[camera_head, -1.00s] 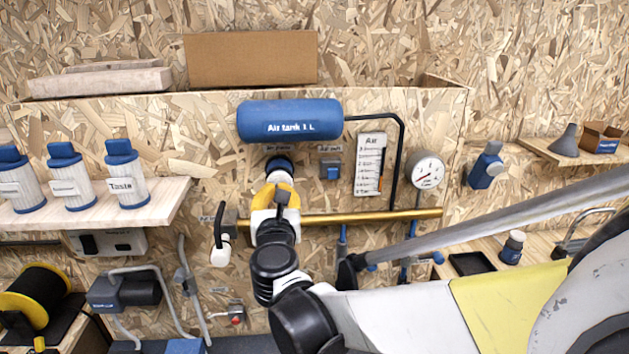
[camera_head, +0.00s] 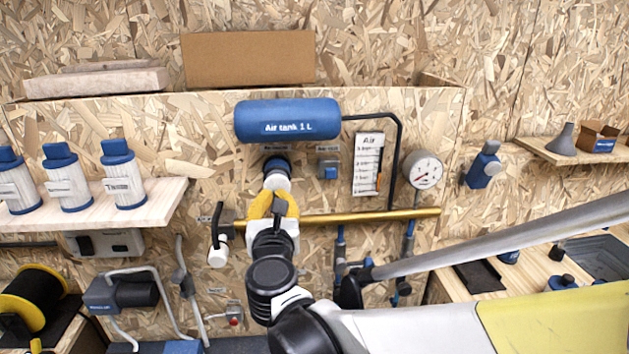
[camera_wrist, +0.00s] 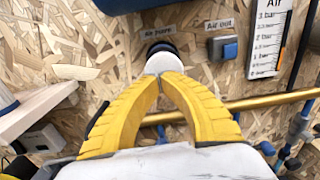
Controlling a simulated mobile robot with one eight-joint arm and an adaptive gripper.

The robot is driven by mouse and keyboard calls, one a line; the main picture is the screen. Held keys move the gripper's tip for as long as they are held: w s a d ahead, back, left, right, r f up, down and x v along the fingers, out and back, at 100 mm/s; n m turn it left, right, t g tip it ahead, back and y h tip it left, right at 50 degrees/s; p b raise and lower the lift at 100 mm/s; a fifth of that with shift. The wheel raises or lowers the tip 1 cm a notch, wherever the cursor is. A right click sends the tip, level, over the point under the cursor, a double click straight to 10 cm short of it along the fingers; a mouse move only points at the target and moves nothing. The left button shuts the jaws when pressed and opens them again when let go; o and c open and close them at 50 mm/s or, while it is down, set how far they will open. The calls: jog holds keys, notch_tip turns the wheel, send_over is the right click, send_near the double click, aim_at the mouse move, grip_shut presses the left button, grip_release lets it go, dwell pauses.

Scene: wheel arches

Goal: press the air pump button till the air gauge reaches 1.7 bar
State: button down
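In the wrist view the button (camera_wrist: 160,48) is partly hidden behind the fingertips.
A blue air out button (camera_head: 328,170) and an air scale card (camera_head: 367,164) are right of the pump button. A brass pipe (camera_head: 350,216) runs across below. A shelf with white bottles (camera_head: 124,174) is at left. My arm covers the lower right.

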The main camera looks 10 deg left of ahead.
dwell(1.5)
jog(key=shift+b, duration=0.3)
jog(key=shift+x, duration=1.95)
jog(key=shift+v, duration=1.95)
send_near(274, 188)
jog(key=shift+w+a+f, duration=0.1)
jog(key=shift+w+f, duration=0.25)
jog(key=shift+w, duration=0.25)
